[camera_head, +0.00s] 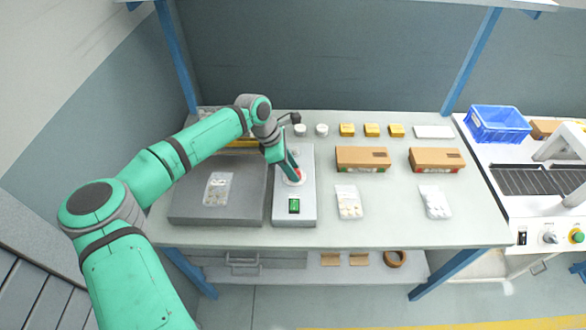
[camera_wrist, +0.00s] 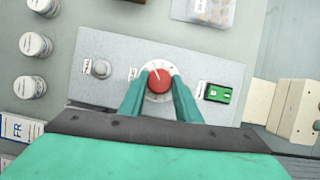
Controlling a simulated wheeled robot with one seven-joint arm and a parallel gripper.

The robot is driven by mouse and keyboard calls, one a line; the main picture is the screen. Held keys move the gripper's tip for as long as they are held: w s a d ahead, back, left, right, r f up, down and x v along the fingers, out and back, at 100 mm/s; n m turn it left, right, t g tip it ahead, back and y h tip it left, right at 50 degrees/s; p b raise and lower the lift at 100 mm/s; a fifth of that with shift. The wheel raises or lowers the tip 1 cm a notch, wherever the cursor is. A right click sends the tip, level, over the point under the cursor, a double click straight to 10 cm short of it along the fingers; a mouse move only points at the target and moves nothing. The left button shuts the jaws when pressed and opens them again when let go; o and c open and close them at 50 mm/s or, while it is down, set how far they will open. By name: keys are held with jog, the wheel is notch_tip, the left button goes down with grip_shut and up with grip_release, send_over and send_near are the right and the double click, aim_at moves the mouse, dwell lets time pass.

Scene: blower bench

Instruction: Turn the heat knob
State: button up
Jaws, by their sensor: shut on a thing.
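The heat knob is a red round knob (camera_wrist: 159,81) with a white pointer line, set on a white dial on a grey control panel (camera_wrist: 120,55). In the wrist view my gripper (camera_wrist: 159,84) has its two green fingers on either side of the knob, shut on it. In the head view my gripper (camera_head: 293,178) reaches down onto the grey control box (camera_head: 308,215), over the white dial. The knob is mostly hidden there by the fingers. A green switch (camera_wrist: 218,93) sits to the right of the knob, and a small grey button (camera_wrist: 101,69) to its left.
A grey flat unit (camera_head: 195,213) with a small clear bag on it stands left of the box. Cardboard boxes (camera_head: 362,159), bags of parts (camera_head: 349,201) and small yellow boxes (camera_head: 371,130) lie to the right. A blue crate (camera_head: 497,123) stands on the far-right machine.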

jog(key=shift+a+m, duration=0.1)
jog(key=shift+m, duration=0.3)
jog(key=o, duration=1.1)
jog(key=shift+c, duration=0.2)
jog(key=v, duration=1)
jog(key=shift+w+r, duration=0.2)
jog(key=shift+r, duration=0.2)
jog(key=shift+a, duration=0.15)
